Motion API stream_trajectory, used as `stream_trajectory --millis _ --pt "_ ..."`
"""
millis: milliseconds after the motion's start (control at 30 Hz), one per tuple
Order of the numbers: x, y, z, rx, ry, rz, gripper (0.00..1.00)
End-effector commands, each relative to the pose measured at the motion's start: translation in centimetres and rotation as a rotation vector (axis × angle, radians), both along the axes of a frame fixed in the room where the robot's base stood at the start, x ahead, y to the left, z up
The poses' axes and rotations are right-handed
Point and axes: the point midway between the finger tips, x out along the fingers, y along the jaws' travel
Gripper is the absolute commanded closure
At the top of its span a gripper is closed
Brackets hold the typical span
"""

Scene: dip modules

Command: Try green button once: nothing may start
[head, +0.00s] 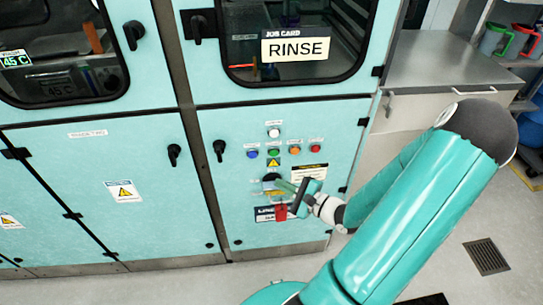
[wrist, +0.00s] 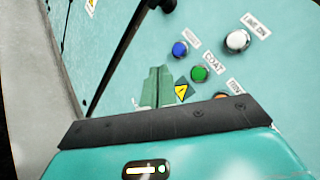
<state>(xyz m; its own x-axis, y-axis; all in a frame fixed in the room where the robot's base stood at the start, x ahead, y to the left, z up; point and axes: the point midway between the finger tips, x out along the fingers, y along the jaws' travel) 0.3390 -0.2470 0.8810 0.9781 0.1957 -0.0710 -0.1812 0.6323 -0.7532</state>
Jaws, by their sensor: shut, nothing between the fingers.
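The green button (head: 273,152) is in a row of buttons on the teal cabinet's lower right door. My gripper (head: 276,183) is shut and empty in front of the panel, below the button row. In the wrist view my gripper's green fingers (wrist: 158,72) are together and point at the door. The fingertips appear apart from the green button; their distance from the door is hard to tell.
A blue button (head: 253,154), orange button (head: 293,150) and red button (head: 315,149) flank the green one, with a white button (head: 274,133) above. A yellow warning triangle (head: 274,162) is below. A job card (head: 296,47) reads RINSE.

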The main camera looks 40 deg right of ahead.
Motion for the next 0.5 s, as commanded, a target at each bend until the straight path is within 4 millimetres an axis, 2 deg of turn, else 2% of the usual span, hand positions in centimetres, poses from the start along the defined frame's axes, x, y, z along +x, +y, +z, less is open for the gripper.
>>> stream_trajectory --millis 267,500 --pt "0.0 -0.2 0.0 -0.001 0.0 0.001 1.0" --pt "1.7 -1.2 0.0 -0.002 -0.001 0.001 1.0"
